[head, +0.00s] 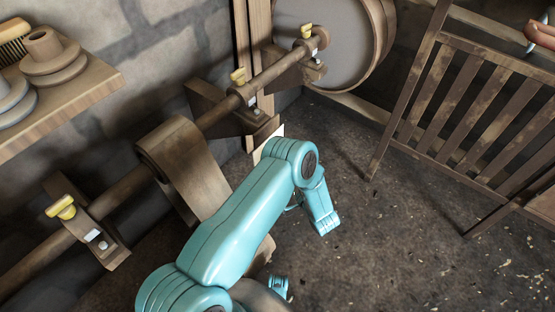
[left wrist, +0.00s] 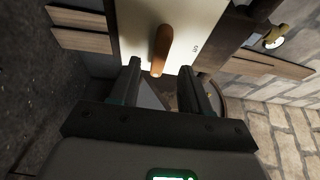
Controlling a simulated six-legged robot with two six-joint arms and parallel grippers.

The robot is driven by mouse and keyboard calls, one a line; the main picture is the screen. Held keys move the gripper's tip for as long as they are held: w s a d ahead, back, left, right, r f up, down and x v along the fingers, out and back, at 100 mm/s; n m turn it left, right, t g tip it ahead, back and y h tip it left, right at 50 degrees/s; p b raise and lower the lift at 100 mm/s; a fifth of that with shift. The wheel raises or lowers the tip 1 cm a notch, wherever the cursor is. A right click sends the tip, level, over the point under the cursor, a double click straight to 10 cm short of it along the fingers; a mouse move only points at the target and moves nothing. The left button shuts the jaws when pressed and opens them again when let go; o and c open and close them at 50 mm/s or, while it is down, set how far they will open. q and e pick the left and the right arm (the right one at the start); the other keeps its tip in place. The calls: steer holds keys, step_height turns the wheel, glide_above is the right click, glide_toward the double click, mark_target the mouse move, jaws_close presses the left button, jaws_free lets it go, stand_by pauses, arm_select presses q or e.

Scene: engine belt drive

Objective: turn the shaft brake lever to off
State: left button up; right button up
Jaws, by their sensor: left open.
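The brake lever's wooden handle (left wrist: 163,45) shows in the left wrist view, standing out from a pale plate (left wrist: 205,22). A small dark label on the plate lies to the right of the handle; I cannot read it surely. My left gripper (left wrist: 160,70) is open, one finger on each side of the handle's near end in the picture. I see no clear contact. In the head view, the pale plate (head: 268,143) shows in part behind my teal arm, which hides the lever. My left gripper's fingers cannot be made out there. My right gripper is not in view.
A long line shaft (head: 120,192) with a wooden pulley (head: 178,150) and yellow-topped bearings (head: 238,76) runs along the brick wall. A shelf (head: 75,100) with pulleys is at the left. A slatted wooden guard (head: 470,95) stands at the right. The floor between is clear.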

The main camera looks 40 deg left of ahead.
arm_select(q)
steer(key=b+x, duration=0.1)
steer(key=x, duration=0.4)
jaws_close()
